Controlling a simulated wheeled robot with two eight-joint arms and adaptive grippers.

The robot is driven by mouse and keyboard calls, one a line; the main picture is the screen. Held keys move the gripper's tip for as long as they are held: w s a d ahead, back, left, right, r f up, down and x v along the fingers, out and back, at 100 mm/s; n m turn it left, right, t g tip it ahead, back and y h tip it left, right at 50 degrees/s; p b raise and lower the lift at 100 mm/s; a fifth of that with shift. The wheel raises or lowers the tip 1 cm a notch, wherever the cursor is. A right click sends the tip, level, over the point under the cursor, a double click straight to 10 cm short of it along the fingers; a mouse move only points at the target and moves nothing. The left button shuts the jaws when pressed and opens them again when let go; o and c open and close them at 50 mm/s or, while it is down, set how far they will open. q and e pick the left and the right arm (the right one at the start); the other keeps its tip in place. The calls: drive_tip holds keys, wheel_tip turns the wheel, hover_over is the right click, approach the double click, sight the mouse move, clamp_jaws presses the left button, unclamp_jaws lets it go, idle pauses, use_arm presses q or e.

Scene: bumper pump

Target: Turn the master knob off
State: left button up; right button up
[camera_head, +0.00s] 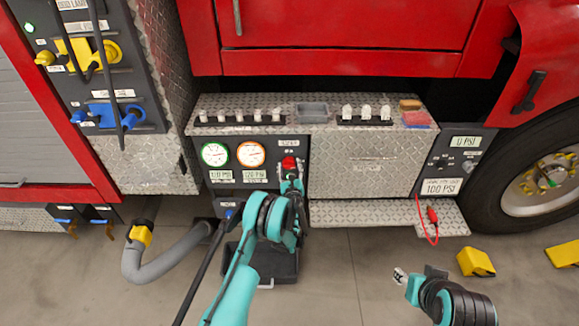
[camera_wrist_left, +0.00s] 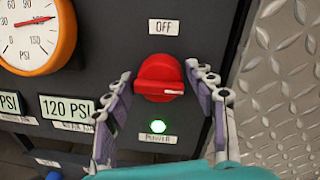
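The red master knob (camera_wrist_left: 158,76) sits on the dark pump panel, below an "OFF" label (camera_wrist_left: 163,27). Its white mark is at its right side, not at the label above. A lit green "POWER" light (camera_wrist_left: 158,126) is below it. The knob also shows in the head view (camera_head: 289,162). My left gripper (camera_wrist_left: 157,82) is open, with one finger on each side of the knob. The right finger is close to the knob's edge; contact is unclear. My right gripper (camera_head: 412,284) is low at the right in the head view, away from the panel; its opening is unclear.
Two round gauges (camera_head: 214,154) (camera_head: 251,154) and pressure displays (camera_head: 222,174) are left of the knob. A diamond-plate cover (camera_head: 365,165) is to its right. A grey hose (camera_head: 165,265) lies at left. Yellow chocks (camera_head: 476,262) are on the floor at right.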

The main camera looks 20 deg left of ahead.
use_arm(q)
drive_tip(key=c, duration=0.6)
drive_tip(key=shift+o, duration=0.2)
drive_tip(key=n, duration=0.3)
drive_tip(key=shift+n, duration=0.4)
drive_tip(key=n, duration=0.3)
drive_tip(key=shift+a+n+h, duration=0.1)
drive_tip(key=shift+n+h, duration=0.2)
drive_tip(key=shift+h, duration=0.1)
drive_tip(key=n, duration=0.5)
drive_tip(key=shift+a, duration=0.1)
drive_tip(key=n+h, duration=0.1)
drive_tip(key=n, duration=0.3)
drive_tip(key=shift+w+f, duration=0.1)
drive_tip(key=shift+n, duration=0.4)
drive_tip(key=shift+a, duration=0.1)
